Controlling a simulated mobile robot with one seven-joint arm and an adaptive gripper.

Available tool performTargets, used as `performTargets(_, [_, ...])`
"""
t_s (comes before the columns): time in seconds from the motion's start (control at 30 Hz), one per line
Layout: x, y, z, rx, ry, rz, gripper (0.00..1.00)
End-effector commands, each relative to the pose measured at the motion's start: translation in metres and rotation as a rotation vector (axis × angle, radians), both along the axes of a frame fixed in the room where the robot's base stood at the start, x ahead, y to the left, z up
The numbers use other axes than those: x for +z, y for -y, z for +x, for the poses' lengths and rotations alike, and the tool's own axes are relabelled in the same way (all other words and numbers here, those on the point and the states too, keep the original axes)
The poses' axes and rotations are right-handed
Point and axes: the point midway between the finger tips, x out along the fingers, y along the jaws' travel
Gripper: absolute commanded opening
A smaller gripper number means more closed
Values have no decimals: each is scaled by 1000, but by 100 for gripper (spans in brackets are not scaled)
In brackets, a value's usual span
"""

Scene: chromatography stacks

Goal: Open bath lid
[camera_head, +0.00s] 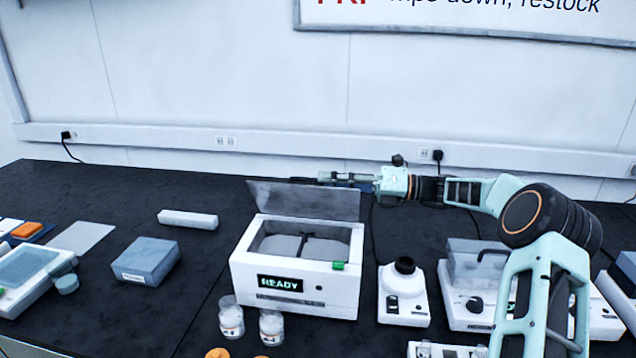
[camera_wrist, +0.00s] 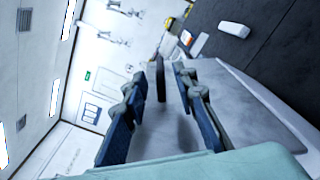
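The bath (camera_head: 290,292) is a white box with a green "READY" display, in the middle of the head view. Its grey, see-through lid (camera_head: 290,200) stands raised, nearly upright, along the back edge, and the opening shows. My gripper (camera_head: 345,178) is at the top right edge of the lid, reaching in from the right. In the wrist view my gripper (camera_wrist: 160,85) has its two blue-padded fingers apart. A grey panel, apparently the lid (camera_wrist: 225,95), fills the area beside and beneath them, and a dark bar (camera_wrist: 160,78) shows between them. I cannot tell whether they touch it.
Two jars (camera_head: 231,318) stand before the bath. A white device with a black top (camera_head: 403,280) and a clear-covered unit (camera_head: 480,265) stand to its right. A grey-blue box (camera_head: 147,260) and a white bar (camera_head: 188,219) lie left. The bench between has free room.

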Motion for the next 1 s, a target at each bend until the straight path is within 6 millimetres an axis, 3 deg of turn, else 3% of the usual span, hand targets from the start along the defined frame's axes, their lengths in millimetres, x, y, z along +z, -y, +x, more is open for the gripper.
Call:
performTargets(0.2, [0, -27, 5, 0, 1, -2, 26])
performTargets(0.57, [0, -33, 6, -1, 1, -1, 26])
performTargets(0.8, [0, -33, 6, -1, 1, -2, 2])
performTargets(1.0, [0, -32, 6, -1, 1, -2, 0])
